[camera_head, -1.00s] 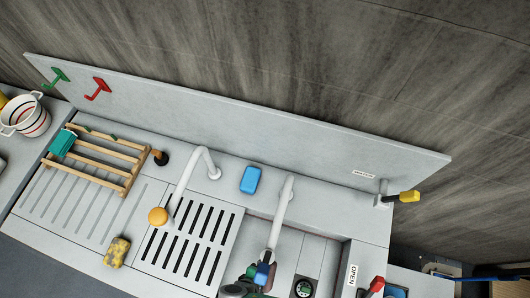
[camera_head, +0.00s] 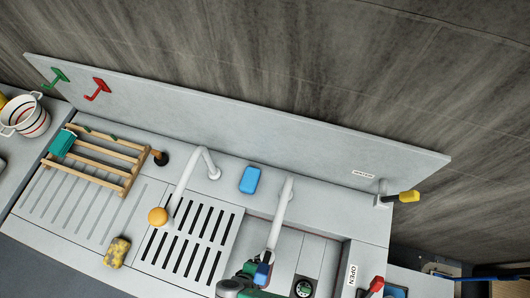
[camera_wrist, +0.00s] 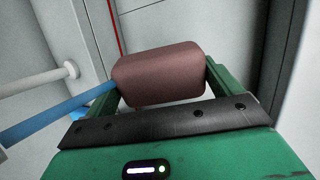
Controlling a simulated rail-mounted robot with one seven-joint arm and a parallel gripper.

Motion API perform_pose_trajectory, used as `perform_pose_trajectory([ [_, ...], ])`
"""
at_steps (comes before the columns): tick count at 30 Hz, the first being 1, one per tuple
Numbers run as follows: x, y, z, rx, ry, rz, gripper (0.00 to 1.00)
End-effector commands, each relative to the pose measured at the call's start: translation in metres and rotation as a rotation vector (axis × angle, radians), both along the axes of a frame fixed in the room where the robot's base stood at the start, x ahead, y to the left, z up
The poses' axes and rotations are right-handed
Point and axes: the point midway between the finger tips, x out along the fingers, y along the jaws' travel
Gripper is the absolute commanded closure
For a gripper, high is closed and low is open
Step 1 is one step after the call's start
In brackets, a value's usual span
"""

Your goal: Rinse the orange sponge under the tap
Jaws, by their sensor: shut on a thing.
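My green gripper (camera_wrist: 163,88) is shut on a brownish-red block, which I take for the orange sponge (camera_wrist: 160,72); the block lies between both fingers in the wrist view. In the head view my gripper is at the bottom, by the blue-tipped end of the right white tap (camera_head: 278,225), and the block is hidden there. In the wrist view a blue bar (camera_wrist: 60,118) runs from the left up to the block's left side. I cannot tell whether it is water or part of the tap.
A left white tap (camera_head: 185,180) has an orange ball (camera_head: 158,216) beside its end, above a slotted drain. A yellow mottled sponge (camera_head: 117,252) and a blue block (camera_head: 249,180) lie on the counter. A wooden rack (camera_head: 125,172) stands left. A red-handled lever (camera_head: 376,284) is near an OPEN label.

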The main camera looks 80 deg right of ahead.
Motion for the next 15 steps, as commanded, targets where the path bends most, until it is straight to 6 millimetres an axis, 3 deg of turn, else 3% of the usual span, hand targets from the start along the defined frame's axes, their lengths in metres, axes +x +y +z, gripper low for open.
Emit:
perform_pose_trajectory([
  [15,0.05,0.012,-0.002,0.0,-0.002,0.001,0.28],
])
